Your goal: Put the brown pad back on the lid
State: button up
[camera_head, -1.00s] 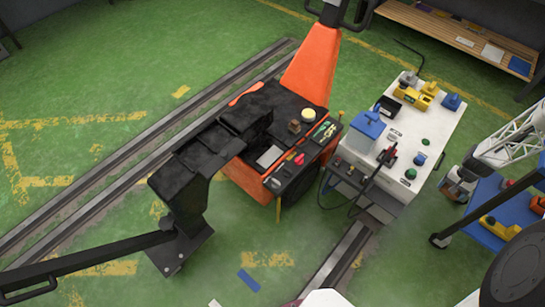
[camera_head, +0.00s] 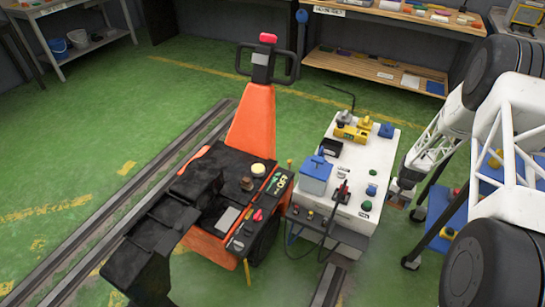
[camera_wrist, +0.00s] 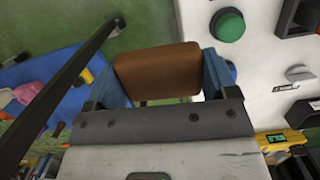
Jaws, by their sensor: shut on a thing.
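The brown pad (camera_wrist: 158,72) is a rounded brown block in the wrist view, clamped between the two blue fingers of my gripper (camera_wrist: 160,78). In the head view my gripper (camera_head: 401,192) hangs at the right side of the white cabinet, with a small brownish patch of the pad (camera_head: 397,203) at its lower end. The pad is above the floor and apart from the cabinet top. I cannot tell for sure which surface is the lid; a blue box top (camera_head: 317,164) shows on the cabinet.
The white cabinet (camera_head: 385,160) carries a black box, yellow parts and green buttons (camera_wrist: 228,25). An orange rail vehicle (camera_head: 256,115) stands to its left, its black deck (camera_head: 215,160) holding small items. A blue table (camera_head: 436,212) is beneath my arm at right.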

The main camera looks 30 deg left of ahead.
jog(key=w+a+r+m, duration=0.15)
jog(key=w+a, duration=0.25)
jog(key=a, duration=0.9)
jog(key=w+a+r+m, duration=0.15)
jog(key=w+a, duration=0.25)
jog(key=a, duration=0.9)
jog(key=w+a+r+m, duration=0.1)
jog(key=w+a+m, duration=0.25)
jog(key=a, duration=1.05)
jog(key=s+a+f+m, duration=0.1)
jog(key=s+a+m, duration=0.1)
jog(key=a, duration=1)
jog(key=s+a+f+m+y, duration=0.1)
jog(key=s+a, duration=0.3)
jog(key=a, duration=0.9)
jog(key=s+a+f+m+t, duration=0.1)
jog(key=s+a+f+m, duration=0.1)
jog(key=a, duration=1.1)
jog(key=shift+s+a+f+m, duration=0.25)
jog(key=shift+s+m, duration=0.3)
jog(key=shift+f, duration=2.95)
